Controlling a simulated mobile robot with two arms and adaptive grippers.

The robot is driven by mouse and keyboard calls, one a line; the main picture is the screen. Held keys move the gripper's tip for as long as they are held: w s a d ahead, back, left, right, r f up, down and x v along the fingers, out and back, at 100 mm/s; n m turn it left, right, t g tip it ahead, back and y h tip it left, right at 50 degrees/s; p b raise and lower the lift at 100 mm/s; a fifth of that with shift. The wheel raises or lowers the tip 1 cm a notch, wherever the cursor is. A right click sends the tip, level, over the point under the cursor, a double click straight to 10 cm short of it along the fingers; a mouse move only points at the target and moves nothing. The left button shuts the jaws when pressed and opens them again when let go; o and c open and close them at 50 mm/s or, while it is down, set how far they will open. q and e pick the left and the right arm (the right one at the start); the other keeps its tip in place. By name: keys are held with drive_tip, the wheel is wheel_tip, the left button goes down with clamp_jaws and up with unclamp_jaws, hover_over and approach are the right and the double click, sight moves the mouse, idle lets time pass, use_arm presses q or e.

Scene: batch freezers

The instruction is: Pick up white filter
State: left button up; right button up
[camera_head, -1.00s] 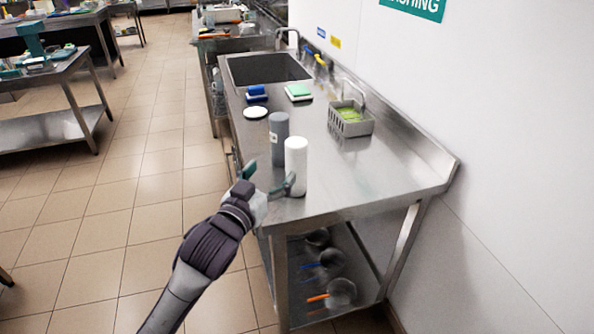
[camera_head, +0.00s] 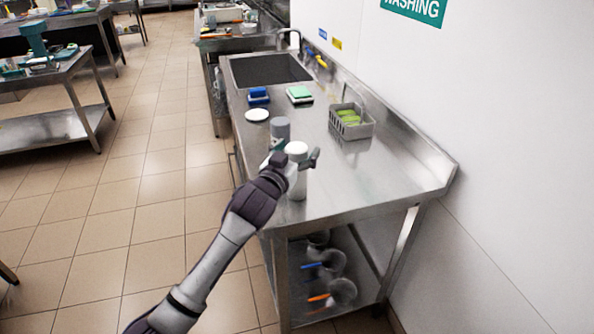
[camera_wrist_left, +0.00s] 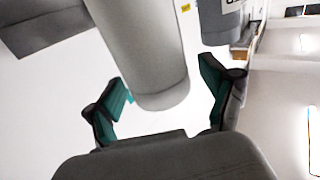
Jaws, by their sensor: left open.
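The white filter (camera_head: 297,149), a tall white cylinder, stands upright near the front left edge of the steel counter. My left gripper (camera_head: 294,154) is open at it, one finger on each side, and hides part of its body. In the left wrist view, the filter (camera_wrist_left: 145,50) reaches between the spread fingers of my left gripper (camera_wrist_left: 165,95). Whether the fingers touch it I cannot tell. A grey cylinder (camera_head: 280,128) stands just behind the white one and also shows in the left wrist view (camera_wrist_left: 220,22). My right gripper is not in view.
On the steel counter (camera_head: 345,185) are a round white disc (camera_head: 257,114), a blue sponge (camera_head: 258,94), a green and white sponge (camera_head: 299,93) and a grey basket (camera_head: 352,124). A sink (camera_head: 268,70) is behind. A wall bounds the right; pans (camera_head: 342,291) sit below.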

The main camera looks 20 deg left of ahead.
use_arm(q)
clamp_jaws()
drive_tip(key=shift+r, duration=0.1)
idle(0.3)
